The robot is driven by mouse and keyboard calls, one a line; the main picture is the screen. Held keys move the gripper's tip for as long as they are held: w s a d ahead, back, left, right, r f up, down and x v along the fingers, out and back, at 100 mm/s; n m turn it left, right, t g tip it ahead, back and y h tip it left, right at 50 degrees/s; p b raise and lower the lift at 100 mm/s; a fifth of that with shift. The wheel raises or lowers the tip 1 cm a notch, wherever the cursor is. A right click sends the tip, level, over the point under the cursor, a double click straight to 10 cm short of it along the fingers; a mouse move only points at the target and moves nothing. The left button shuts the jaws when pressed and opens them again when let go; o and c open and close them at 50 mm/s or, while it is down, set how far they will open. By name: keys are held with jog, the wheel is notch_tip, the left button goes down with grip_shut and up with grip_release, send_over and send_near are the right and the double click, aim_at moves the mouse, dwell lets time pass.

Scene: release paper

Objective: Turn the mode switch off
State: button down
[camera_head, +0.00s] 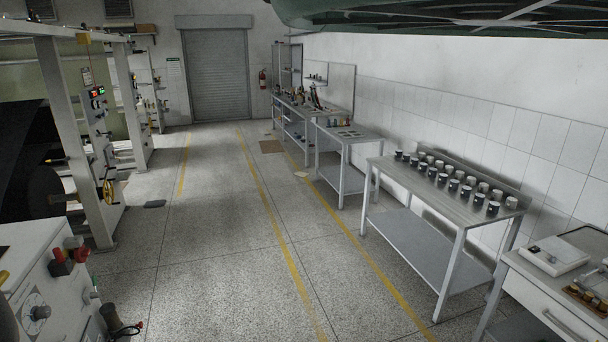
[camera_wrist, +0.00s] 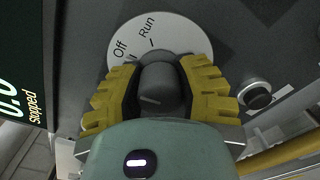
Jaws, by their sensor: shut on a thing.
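The mode switch is a dark grey round knob (camera_wrist: 158,88) in front of a white round plate (camera_wrist: 178,32) marked "Off" and "Run", each with a short tick. My gripper (camera_wrist: 160,72) is shut on the knob, with a yellow ribbed finger on either side of it. A thin light line shows on the knob's near face. I cannot tell for sure which mark the knob points to. My gripper is not seen in the head view.
In the wrist view, a screen (camera_wrist: 22,75) reading "Stopped" is at the left, and a round black button (camera_wrist: 257,95) is right of the knob. In the head view, a bench with several cups (camera_head: 420,238) stands at the right. The floor aisle (camera_head: 215,240) is mostly clear.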

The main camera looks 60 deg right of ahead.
jog(key=shift+a+m, duration=0.1)
jog(key=shift+m, duration=0.4)
jog(key=c, duration=0.6)
grip_release()
jog(key=shift+o, duration=0.2)
jog(key=shift+s, duration=0.1)
jog(key=shift+s+d, duration=0.15)
jog(key=shift+d, duration=0.35)
jog(key=v, duration=1.1)
jog(key=shift+s, duration=0.15)
